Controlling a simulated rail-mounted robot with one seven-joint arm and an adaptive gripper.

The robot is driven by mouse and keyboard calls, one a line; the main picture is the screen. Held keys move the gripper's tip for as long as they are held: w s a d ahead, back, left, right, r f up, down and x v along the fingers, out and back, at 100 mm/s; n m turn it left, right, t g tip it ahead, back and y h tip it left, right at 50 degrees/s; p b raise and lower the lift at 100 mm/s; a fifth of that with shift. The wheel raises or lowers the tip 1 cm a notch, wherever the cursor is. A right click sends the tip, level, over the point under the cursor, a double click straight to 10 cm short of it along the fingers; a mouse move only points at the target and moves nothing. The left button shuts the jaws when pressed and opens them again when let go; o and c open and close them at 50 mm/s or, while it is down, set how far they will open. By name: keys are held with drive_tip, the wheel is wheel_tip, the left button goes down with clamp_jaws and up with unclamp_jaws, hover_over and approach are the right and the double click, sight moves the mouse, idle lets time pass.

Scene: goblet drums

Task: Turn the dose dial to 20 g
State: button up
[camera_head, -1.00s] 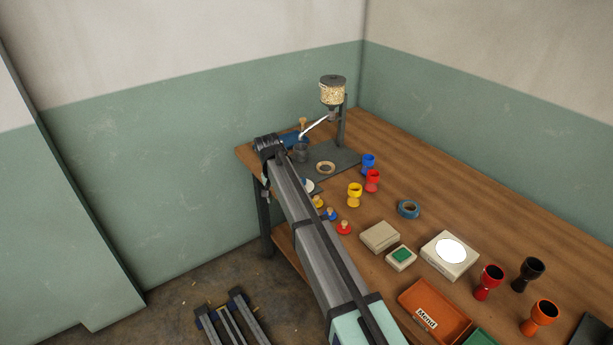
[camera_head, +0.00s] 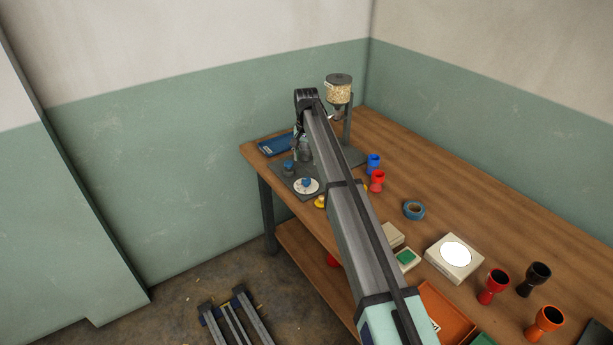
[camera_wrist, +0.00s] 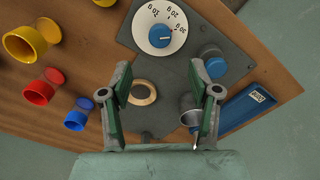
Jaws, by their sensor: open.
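The dose dial (camera_wrist: 149,44) is a white disc with gram labels and a blue knob (camera_wrist: 160,36) at its centre, near the top of the wrist view. A small red mark on the knob points right, roughly toward the 30 g label. The dial also shows at the front of the grey plate (camera_head: 303,188) in the head view. My gripper (camera_wrist: 160,78) is open and empty, its fingers spread below the dial in the wrist view and apart from it. In the head view the arm mostly hides the gripper.
A blue round button (camera_wrist: 211,55) sits right of the dial. The grain hopper (camera_head: 339,90) stands behind. Yellow, red and blue goblets (camera_wrist: 25,44) lie left.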

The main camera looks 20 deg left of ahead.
sight(306, 179)
wheel_tip(306, 179, down, 10)
drive_tip(key=shift+r+p, duration=0.15)
drive_tip(key=shift+p, duration=0.8)
drive_tip(key=c, duration=1.2)
